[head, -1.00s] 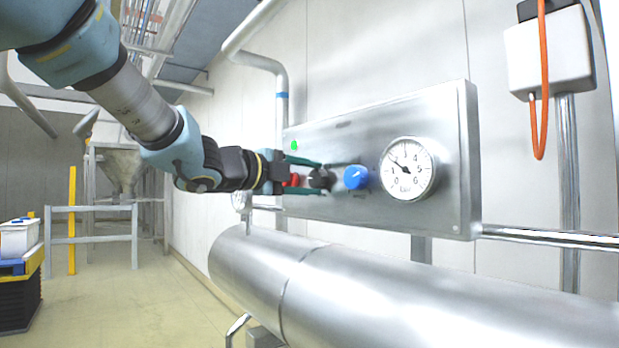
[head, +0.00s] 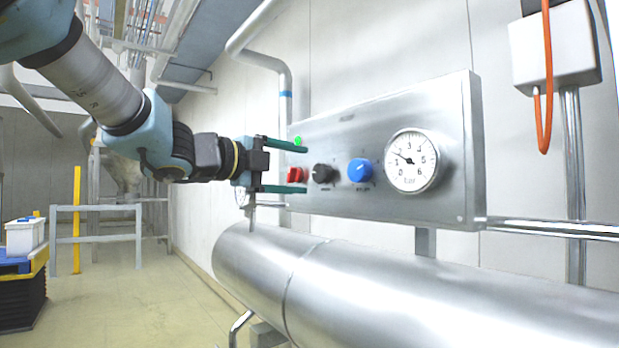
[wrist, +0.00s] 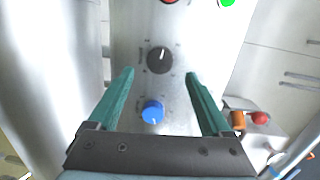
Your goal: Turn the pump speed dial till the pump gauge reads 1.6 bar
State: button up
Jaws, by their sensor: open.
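The steel panel (head: 350,125) carries a black dial (head: 322,173), a blue dial (head: 360,170) and a round white gauge (head: 412,161). The dial labels are too small to read. The gauge needle points up-left, between 1 and 2. My gripper (head: 304,166) is open and empty, back from the panel in front of its left part. In the wrist view my gripper (wrist: 160,73) has the black dial (wrist: 160,59) ahead between its spread fingertips, not touching; its white mark points up. The blue dial (wrist: 153,111) shows lower between the fingers.
A red control (head: 295,174) and a green lamp (head: 297,141) are on the panel's left end. A large steel pipe (head: 350,285) runs below the panel. A grey box with an orange cable (head: 547,85) is at the right. Floor is open at the left.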

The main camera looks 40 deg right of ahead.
jog(key=a+b, duration=0.1)
jog(key=a, duration=0.5)
jog(key=shift+r, duration=0.15)
jog(key=w+a+f+n+t+y, duration=0.2)
jog(key=w+a+f+n+t, duration=0.15)
jog(key=w+n, duration=0.2)
jog(key=w+a+f+n+t+y, duration=0.1)
jog(key=w+a+f+n+t, duration=0.25)
jog(key=w, duration=0.35)
jog(key=w+a+f+n+t+y, duration=0.3)
jog(key=w+a+f+n+y, duration=0.4)
jog(key=a+f+n, duration=0.4)
jog(key=a+f+n+g+y, duration=0.2)
jog(key=a+f+n+y, duration=0.25)
jog(key=a+f, duration=0.5)
jog(key=s+a+f+n+g+y, duration=0.1)
jog(key=s+a+f+n+g, duration=0.2)
jog(key=s+f, duration=0.4)
jog(key=s+a+f+n+g+y, duration=0.1)
jog(key=s+a+f+n+g, duration=0.3)
jog(key=s+a+f+n, duration=0.2)
jog(key=shift+s+a+f, duration=0.55)
jog(key=shift+s+a, duration=0.3)
jog(key=shift+s, duration=0.15)
jog(key=shift+n+y, duration=0.25)
